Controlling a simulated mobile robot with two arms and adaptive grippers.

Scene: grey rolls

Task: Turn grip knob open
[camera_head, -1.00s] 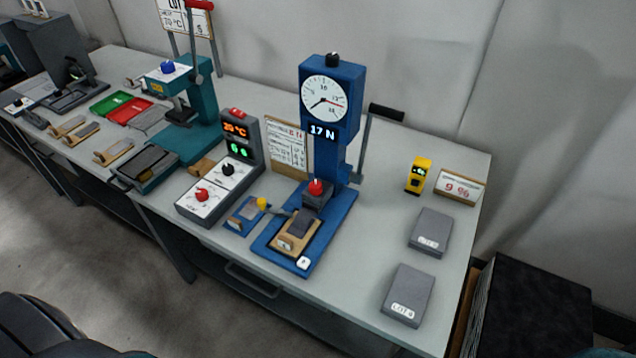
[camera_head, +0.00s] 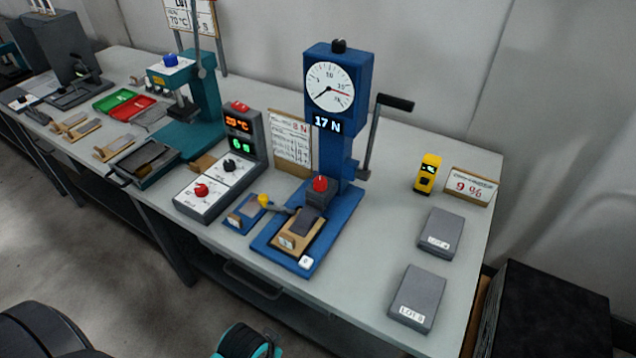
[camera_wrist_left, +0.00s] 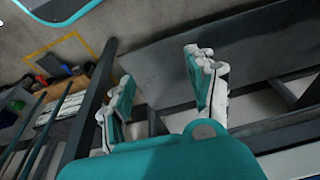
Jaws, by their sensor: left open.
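Several knobs show in the head view, and no label tells which one is the grip knob. A yellow knob (camera_head: 263,201) sits at the blue fixture (camera_head: 243,214), beside the blue press (camera_head: 335,115). A red knob (camera_head: 202,190) and a black knob (camera_head: 231,166) are on the control box. Another black knob (camera_head: 339,46) tops the press. My left gripper (camera_wrist_left: 158,88) is open and empty in the left wrist view, with a dark rail and grey surfaces beyond its fingers. A teal and black part of my own body shows at the head view's bottom edge.
A tan block with a dark grey pad (camera_head: 297,238) lies on the press base. The press's black-handled lever (camera_head: 395,103) sticks out right. Two grey slabs (camera_head: 417,298) and a yellow meter (camera_head: 428,173) stand on the right. The bench front between press and slabs is clear.

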